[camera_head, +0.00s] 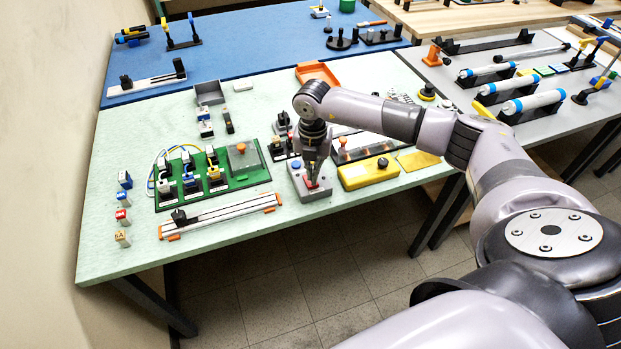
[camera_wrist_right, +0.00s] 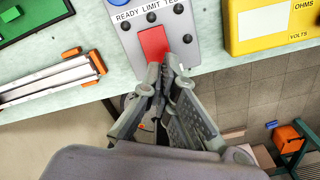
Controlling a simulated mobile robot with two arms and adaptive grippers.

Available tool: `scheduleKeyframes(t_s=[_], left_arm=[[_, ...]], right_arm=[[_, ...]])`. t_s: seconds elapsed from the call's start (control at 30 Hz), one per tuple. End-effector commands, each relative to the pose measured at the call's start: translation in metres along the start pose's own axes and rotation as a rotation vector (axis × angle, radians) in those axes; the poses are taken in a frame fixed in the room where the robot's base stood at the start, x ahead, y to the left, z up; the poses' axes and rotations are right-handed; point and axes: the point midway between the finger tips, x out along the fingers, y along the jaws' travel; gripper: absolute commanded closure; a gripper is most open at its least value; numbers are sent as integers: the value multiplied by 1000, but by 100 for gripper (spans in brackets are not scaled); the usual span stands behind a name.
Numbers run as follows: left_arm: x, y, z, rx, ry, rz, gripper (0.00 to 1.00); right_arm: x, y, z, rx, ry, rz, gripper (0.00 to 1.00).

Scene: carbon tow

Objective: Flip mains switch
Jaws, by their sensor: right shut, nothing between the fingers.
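The mains switch is a red rocker (camera_wrist_right: 153,44) on a grey box labelled "READY LIMIT TE…" (camera_wrist_right: 128,28). In the head view the grey box (camera_head: 297,182) sits near the front edge of the pale green table, with the red rocker (camera_head: 311,183) partly covered by my gripper. My right gripper (camera_head: 312,180) points down over the box. In the wrist view its shut fingertips (camera_wrist_right: 160,72) lie at the lower end of the red rocker and hide that end; whether they touch it I cannot tell. My left gripper is in neither view.
A yellow meter (camera_head: 368,173) stands right of the box. A green board (camera_head: 246,183) with modules and a long rail (camera_head: 222,215) with orange ends lie to its left. The table's front edge (camera_head: 240,239) runs close by.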

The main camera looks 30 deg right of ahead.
Motion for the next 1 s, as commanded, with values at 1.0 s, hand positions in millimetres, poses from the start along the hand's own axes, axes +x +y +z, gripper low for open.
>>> scheduleKeyframes(t_s=[1.0], left_arm=[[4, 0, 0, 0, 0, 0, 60]], right_arm=[[6, 0, 0, 0, 0, 0, 100]])
